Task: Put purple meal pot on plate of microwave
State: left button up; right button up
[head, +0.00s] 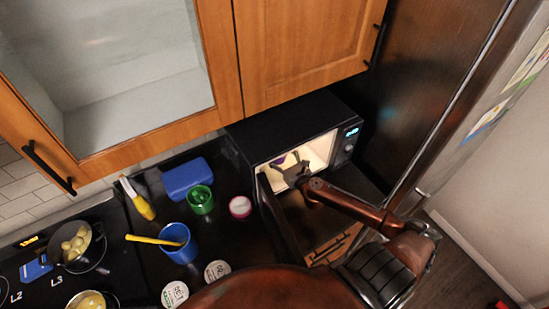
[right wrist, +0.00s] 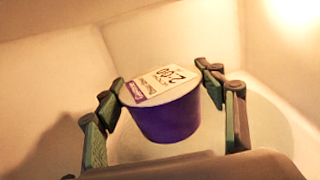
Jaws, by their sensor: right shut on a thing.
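The purple meal pot (right wrist: 165,118) has a white printed lid and sits between the fingers of my right gripper (right wrist: 165,95) in the right wrist view. The gripper is shut on it. In the head view my right gripper (head: 292,168) reaches inside the lit black microwave (head: 290,122), and a bit of the purple pot (head: 278,161) shows there. The pale round plate (right wrist: 265,125) lies under and behind the pot. I cannot tell whether the pot touches it. The microwave door (head: 277,215) stands open. My left gripper is not in view.
A green cup (head: 201,199), a pink-rimmed tub (head: 240,207), a blue box (head: 187,178) and a blue mug (head: 178,243) stand left of the microwave. Wooden cabinets (head: 305,45) hang above it. The microwave's walls are close around my right gripper.

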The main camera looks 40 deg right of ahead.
notch_tip(320, 180, down, 2)
jog(key=shift+s+d+f, duration=0.1)
jog(key=shift+f, duration=0.05)
jog(key=shift+f+b, duration=0.85)
jog(key=shift+f, duration=1.15)
jog(key=o, duration=1.2)
jog(key=shift+f, duration=0.15)
jog(key=shift+c, duration=0.2)
jog(key=o, duration=0.5)
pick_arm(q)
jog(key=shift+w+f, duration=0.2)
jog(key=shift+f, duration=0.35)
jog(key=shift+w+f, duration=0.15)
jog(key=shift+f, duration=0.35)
